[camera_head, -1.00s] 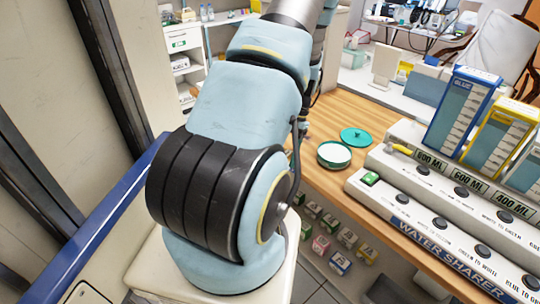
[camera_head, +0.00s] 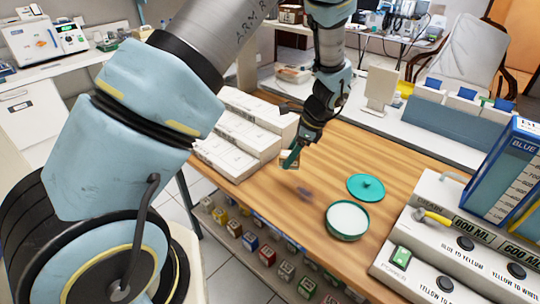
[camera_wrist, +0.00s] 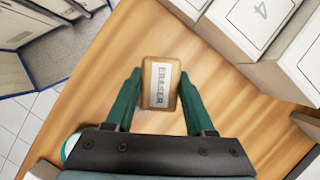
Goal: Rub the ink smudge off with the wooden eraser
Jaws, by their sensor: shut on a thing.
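The wooden eraser (camera_wrist: 160,68) is a small brown block with a pale label reading ERASER. My gripper (camera_wrist: 157,88) is shut on it, with a green finger on either side in the wrist view. In the head view my gripper (camera_head: 290,158) holds the eraser (camera_head: 287,162) over the wooden table (camera_head: 255,185); I cannot tell whether it touches the top. A dark, blurry ink smudge (camera_head: 305,193) lies on the table just nearer and to the right of the eraser. The smudge does not show in the wrist view.
White stepped boxes (camera_head: 235,150) stand left of my gripper. A teal round tin with white contents (camera_head: 347,221) and its teal lid (camera_head: 366,187) lie to the right. The Water Sharer console (camera_head: 440,250) fills the right front. Bare wood surrounds the smudge.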

